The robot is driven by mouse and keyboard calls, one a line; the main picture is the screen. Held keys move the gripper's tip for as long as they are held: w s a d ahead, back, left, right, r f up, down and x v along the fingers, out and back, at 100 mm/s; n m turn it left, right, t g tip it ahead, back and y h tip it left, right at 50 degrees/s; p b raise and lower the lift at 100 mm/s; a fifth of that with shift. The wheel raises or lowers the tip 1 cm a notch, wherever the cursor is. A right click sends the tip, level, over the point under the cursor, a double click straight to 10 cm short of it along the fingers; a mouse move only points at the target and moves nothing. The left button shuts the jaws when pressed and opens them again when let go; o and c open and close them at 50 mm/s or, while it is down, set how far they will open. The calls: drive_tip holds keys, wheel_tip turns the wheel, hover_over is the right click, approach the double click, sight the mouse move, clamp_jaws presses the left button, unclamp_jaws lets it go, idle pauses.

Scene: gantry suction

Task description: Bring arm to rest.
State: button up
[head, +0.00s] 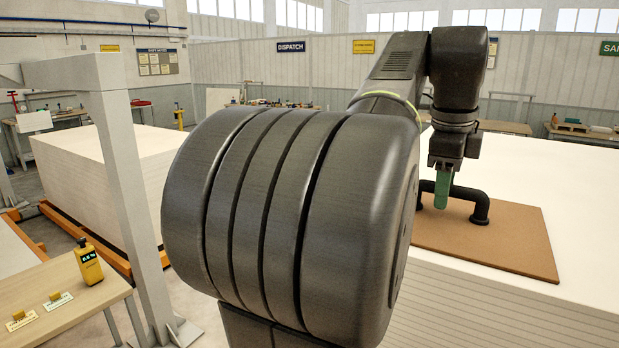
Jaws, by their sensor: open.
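My arm rises from the front centre of the head view and bends over to the right. My gripper (442,198) hangs pointing down, with green finger pads, in front of a black bar handle (481,207). The handle stands on a brown board (515,248). The near pad hides part of the handle, and the far finger is hard to make out. The jaws are open. I cannot tell whether the pads touch the handle or straddle it. The board lies flat on a large white stack of sheets (575,190).
At left, a grey gantry post (135,190) stands beside another white stack (165,152) on an orange frame. A wooden table (62,310) at front left bears a yellow device (88,262) and small labelled cards. Workbenches line the back wall. My arm blocks much of the centre.

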drive_tip(key=shift+f, duration=0.55)
drive_tip(key=shift+w, duration=0.1)
drive_tip(key=shift+r, duration=0.1)
